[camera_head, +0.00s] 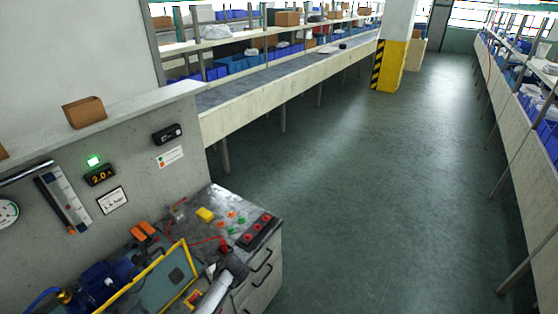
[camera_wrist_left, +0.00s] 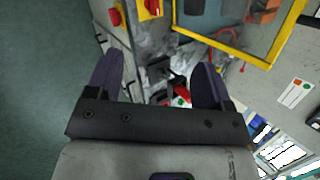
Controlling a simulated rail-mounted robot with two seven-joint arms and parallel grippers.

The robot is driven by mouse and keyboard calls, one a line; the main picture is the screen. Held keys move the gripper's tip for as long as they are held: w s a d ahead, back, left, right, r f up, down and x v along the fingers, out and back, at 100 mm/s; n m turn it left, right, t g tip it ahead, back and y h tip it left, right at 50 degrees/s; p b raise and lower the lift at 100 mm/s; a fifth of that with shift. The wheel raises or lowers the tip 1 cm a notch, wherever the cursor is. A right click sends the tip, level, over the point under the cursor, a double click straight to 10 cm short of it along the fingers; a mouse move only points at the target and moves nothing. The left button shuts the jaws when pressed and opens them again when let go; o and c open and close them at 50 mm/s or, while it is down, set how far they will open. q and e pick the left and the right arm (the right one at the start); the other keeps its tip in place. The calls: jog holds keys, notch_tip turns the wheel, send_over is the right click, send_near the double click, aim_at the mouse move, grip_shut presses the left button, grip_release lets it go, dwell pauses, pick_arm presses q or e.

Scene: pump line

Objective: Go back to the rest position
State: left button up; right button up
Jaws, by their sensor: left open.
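My left gripper (camera_head: 222,258) is over the front part of the grey workbench (camera_head: 190,210) in the head view, with its pale arm link coming up from the bottom edge. In the left wrist view the two dark purple fingers of the left gripper (camera_wrist_left: 156,78) stand wide apart with nothing held between them. Small red and green parts on the bench top show beyond the fingers. My right gripper is in neither view.
A yellow-edged panel (camera_head: 165,275) and a blue pump motor (camera_head: 103,283) are close to the left gripper. A control box (camera_head: 258,232) with red buttons sits at the bench's right edge. Green floor (camera_head: 380,190) is open to the right. A yellow-black pillar (camera_head: 390,65) stands farther back.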

pick_arm(q)
jog(key=w+d+r+n+t+h, duration=0.2)
jog(key=d+r, duration=0.3)
jog(key=r, duration=0.3)
jog(key=w+d+r+n+t+h, duration=0.1)
jog(key=w+d+r+t+h, duration=0.1)
jog(key=d+r, duration=0.5)
jog(key=s+a+r+n+t+h+p, duration=0.2)
jog(key=s+r+t+h, duration=0.1)
jog(key=s+r, duration=0.65)
jog(key=s+a+r+n+h+p, duration=0.1)
jog(key=s+a+p, duration=0.15)
jog(key=s, duration=0.65)
jog(key=s+a+r+p, duration=0.2)
jog(key=s+a, duration=0.2)
jog(key=s, duration=0.5)
jog(key=s+a+f+g+p, duration=0.1)
jog(key=s+f+g, duration=0.1)
jog(key=s+f, duration=0.4)
jog(key=s+a+f+g+p, duration=0.2)
jog(key=s+f, duration=0.4)
jog(key=s, duration=0.7)
jog(key=shift+s+n+g+y, duration=0.4)
jog(key=shift+g, duration=0.3)
